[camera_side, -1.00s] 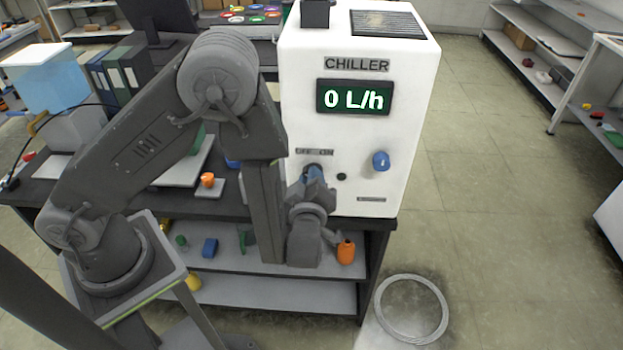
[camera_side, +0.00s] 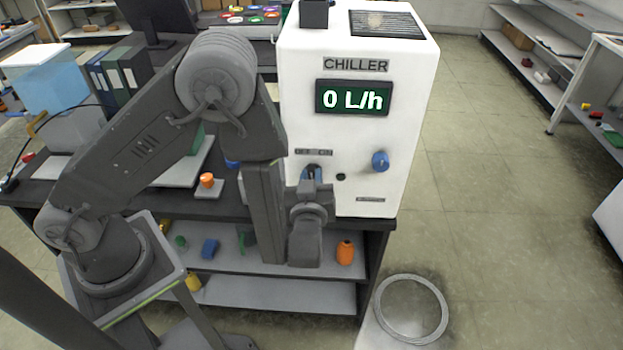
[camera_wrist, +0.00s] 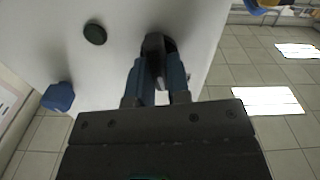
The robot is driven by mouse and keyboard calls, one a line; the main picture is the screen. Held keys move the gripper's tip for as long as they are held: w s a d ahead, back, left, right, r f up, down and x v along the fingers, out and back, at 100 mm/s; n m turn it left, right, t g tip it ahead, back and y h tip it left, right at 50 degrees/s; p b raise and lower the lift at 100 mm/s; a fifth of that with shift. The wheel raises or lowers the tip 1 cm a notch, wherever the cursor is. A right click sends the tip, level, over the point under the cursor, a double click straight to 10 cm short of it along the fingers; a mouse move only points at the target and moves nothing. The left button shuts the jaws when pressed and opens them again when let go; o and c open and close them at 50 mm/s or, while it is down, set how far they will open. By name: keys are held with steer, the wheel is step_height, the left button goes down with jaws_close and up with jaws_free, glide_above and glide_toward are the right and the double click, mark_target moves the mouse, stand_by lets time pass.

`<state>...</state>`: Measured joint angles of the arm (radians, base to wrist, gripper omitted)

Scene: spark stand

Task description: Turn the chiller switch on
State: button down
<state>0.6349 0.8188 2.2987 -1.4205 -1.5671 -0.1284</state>
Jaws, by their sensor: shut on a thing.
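The white chiller (camera_side: 400,140) stands on the bench. Its display (camera_side: 353,97) reads 0 L/h. Under the "OFF ON" label (camera_side: 314,153) sits the chiller switch, mostly hidden by my gripper (camera_side: 311,173) in the side view. In the wrist view the dark switch lever (camera_wrist: 153,45) shows between the two blue fingers of my gripper (camera_wrist: 158,75), which are shut on it. Which way the lever points is hard to tell.
A blue knob (camera_side: 380,161) sticks out of the front panel right of the switch and shows in the wrist view too (camera_wrist: 58,96). A small black button (camera_side: 341,177) lies between them. An orange bottle (camera_side: 345,252) stands on the shelf below.

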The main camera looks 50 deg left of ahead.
steer(key=m, duration=1)
steer(key=shift+w+d+m, duration=0.15)
steer(key=shift+m, duration=0.15)
stand_by(0.5)
steer(key=c, duration=1.1)
jaws_free()
steer(key=shift+d+f, duration=0.1)
steer(key=v, duration=1.3)
steer(key=shift+s+d, duration=0.2)
steer(key=shift+s, duration=0.1)
